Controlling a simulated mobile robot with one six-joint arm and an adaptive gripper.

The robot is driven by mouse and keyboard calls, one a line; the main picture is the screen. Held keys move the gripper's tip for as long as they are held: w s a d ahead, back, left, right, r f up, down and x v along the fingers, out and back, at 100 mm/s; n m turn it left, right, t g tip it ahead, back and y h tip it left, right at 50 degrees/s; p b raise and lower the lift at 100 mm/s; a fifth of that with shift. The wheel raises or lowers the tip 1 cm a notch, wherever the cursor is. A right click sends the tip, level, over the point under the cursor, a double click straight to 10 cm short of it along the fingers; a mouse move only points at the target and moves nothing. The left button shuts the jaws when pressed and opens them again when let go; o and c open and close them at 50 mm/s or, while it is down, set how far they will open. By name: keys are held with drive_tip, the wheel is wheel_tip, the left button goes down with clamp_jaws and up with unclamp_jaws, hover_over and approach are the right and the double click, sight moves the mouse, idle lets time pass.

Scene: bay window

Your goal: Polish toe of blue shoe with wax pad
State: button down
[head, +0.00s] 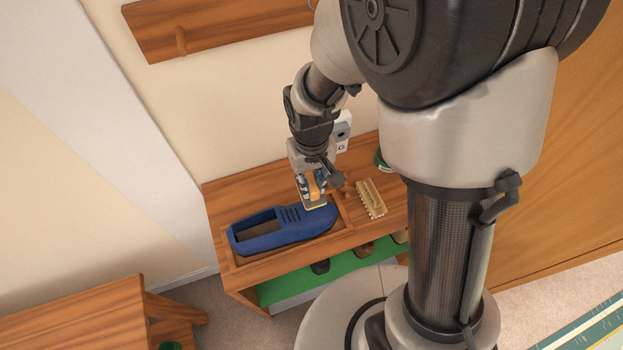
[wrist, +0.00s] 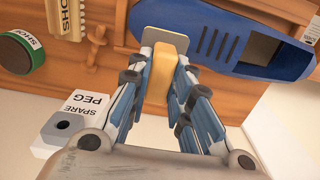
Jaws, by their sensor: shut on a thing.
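The blue shoe (head: 270,232) lies on its side of a shallow wooden tray (head: 343,231) on top of the wooden bench, toe to the right in the head view. It also shows in the wrist view (wrist: 215,35). My gripper (head: 312,187) is above the toe end, shut on the wax pad (wrist: 162,75), which has an orange-yellow handle and a pale pad face. The pad (head: 315,204) is at the toe in the head view and appears to touch or nearly touch it. The contact itself is hidden.
A brush (head: 370,198) lies on the bench right of the tray. A round green-sided tin (wrist: 20,52) and a white "SPARE PEG" block (wrist: 72,122) stand behind. Shoes sit on the green lower shelf (head: 290,284). A wall rail (head: 210,27) with a peg hangs above.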

drive_tip(key=shift+f+b, duration=0.55)
drive_tip(key=shift+f, duration=0.25)
drive_tip(key=shift+s, duration=0.1)
